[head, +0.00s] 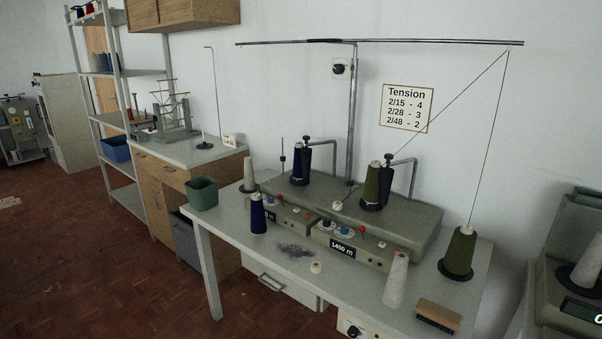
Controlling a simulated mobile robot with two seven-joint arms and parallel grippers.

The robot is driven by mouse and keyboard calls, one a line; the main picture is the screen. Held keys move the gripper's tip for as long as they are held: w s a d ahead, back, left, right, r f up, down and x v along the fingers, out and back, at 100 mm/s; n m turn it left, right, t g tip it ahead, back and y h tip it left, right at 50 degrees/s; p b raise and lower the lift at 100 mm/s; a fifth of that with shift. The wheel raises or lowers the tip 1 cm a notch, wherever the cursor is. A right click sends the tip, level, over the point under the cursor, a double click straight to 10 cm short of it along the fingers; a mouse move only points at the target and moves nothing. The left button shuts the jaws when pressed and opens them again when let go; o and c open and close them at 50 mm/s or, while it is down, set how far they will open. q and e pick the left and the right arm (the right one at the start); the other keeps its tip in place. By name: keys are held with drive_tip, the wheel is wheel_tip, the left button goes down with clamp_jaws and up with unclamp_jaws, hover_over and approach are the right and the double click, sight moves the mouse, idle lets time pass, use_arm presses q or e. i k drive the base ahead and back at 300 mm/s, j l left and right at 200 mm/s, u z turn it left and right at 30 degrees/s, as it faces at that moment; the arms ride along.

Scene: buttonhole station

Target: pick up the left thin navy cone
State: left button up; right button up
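A thin navy cone (258,214) with a pale tip stands upright on the grey table (222,215), near its front edge at the left. A second navy cone (297,165) sits higher and to the right, on the left part of the grey winding machine (400,217), with a black piece beside it. The navy cone on the table is the more leftward of the two. Neither of my grippers shows in the head view, so their state cannot be seen.
A green bin (203,193) stands left of the table's navy cone, and a pale cone (249,174) stands behind it. Dark fluff (296,250) lies to its right. Farther right are a white cone (396,280), a brush (438,316) and an olive cone (460,252).

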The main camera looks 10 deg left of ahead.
sight(250, 183)
drive_tip(key=i+j+z, duration=0.15)
drive_tip(key=j+z, duration=0.2)
drive_tip(key=i+j+z, duration=0.1)
drive_tip(key=j+z, duration=0.6)
drive_tip(key=j, duration=0.65)
drive_tip(key=j+z, duration=0.2)
drive_tip(key=j, duration=3.25)
drive_tip(key=z, duration=0.05)
